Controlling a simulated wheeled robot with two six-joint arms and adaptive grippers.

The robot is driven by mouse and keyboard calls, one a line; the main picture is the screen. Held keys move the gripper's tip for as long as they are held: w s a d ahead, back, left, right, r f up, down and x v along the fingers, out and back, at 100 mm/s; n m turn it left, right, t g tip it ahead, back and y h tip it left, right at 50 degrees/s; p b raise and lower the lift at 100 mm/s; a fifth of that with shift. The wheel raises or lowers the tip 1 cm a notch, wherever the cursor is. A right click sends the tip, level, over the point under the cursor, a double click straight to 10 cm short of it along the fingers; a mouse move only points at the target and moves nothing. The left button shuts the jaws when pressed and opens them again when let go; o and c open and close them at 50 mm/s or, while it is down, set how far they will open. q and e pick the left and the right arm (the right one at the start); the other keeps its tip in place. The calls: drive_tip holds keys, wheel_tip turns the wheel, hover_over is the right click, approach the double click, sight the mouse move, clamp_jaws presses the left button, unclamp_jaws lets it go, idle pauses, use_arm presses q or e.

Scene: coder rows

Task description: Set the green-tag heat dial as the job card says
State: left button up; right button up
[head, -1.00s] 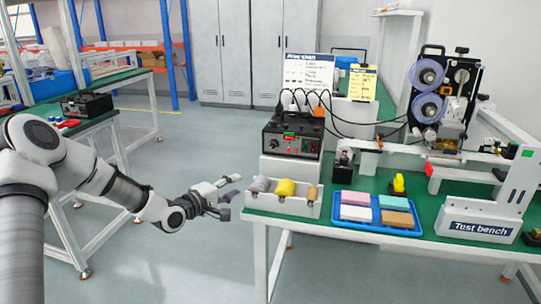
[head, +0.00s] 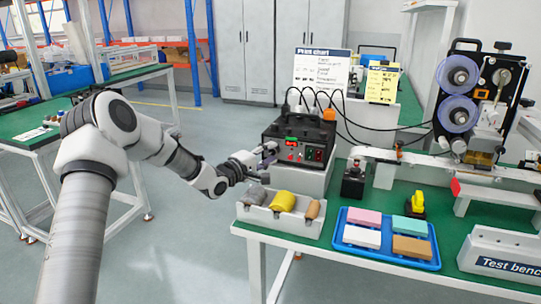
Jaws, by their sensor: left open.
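The black heat control box (head: 314,134) stands on a white block at the back left of the green bench. Its front shows a small green tag (head: 291,140), a red lit display and small knobs; the dial's setting is too small to read. A yellow card (head: 382,83) and a white print chart (head: 321,72) stand behind it; their small writing is unreadable. My left gripper (head: 266,162) is open at the left side of the box front. I cannot tell whether it touches the box. My right gripper is not in view.
A white bin (head: 280,226) with rolls sits below the gripper at the bench's left edge. A blue tray (head: 388,258) of coloured blocks is to its right. Black cables arch from the box to the coder machine (head: 480,100). The floor left of the bench is clear.

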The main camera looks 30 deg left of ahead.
use_arm(q)
drive_tip(key=shift+w, duration=0.25)
drive_tip(key=shift+s+r, duration=0.1)
drive_tip(key=shift+s, duration=0.05)
clamp_jaws()
